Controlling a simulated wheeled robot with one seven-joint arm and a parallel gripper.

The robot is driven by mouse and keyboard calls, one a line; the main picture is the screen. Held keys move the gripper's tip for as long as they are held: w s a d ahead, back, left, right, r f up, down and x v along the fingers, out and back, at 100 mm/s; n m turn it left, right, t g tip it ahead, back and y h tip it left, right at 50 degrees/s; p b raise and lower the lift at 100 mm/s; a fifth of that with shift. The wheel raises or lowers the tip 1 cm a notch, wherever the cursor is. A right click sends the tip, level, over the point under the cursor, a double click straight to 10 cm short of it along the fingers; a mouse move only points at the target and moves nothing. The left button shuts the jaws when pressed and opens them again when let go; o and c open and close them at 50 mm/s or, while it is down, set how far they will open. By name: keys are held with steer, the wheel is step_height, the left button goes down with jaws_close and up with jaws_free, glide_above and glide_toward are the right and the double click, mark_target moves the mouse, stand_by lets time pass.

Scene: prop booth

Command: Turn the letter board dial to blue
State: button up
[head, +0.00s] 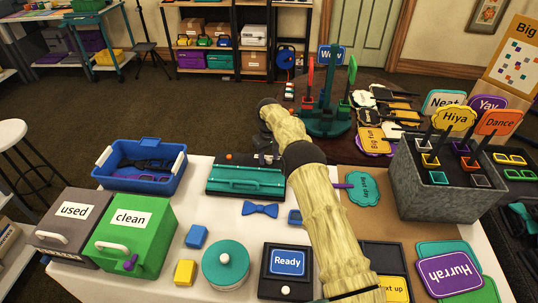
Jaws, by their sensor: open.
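I cannot pick out the letter board or its dial for certain. A dark case with a teal front (245,180) lies at the back middle of the white table, with a small orange spot on its dark upper part. My arm comes up from the bottom and bends at the far side of the table. My gripper (266,157) is a small dark shape just behind the case's right end, open, mostly hidden by my arm. No held thing shows. A black "Ready" board (287,284) with a blue sign and a white knob lies at the front.
A blue tray (142,183), grey "used" box (62,248) and green "clean" box (108,252) stand at the left. A teal round tin (222,277) and a blue bow tie (260,209) lie in front. A grey sign crate (430,202) stands right.

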mark_target(269, 158)
step_height(269, 158, up, 17)
steer(key=p, duration=0.4)
steer(key=shift+r, duration=0.15)
stand_by(0.4)
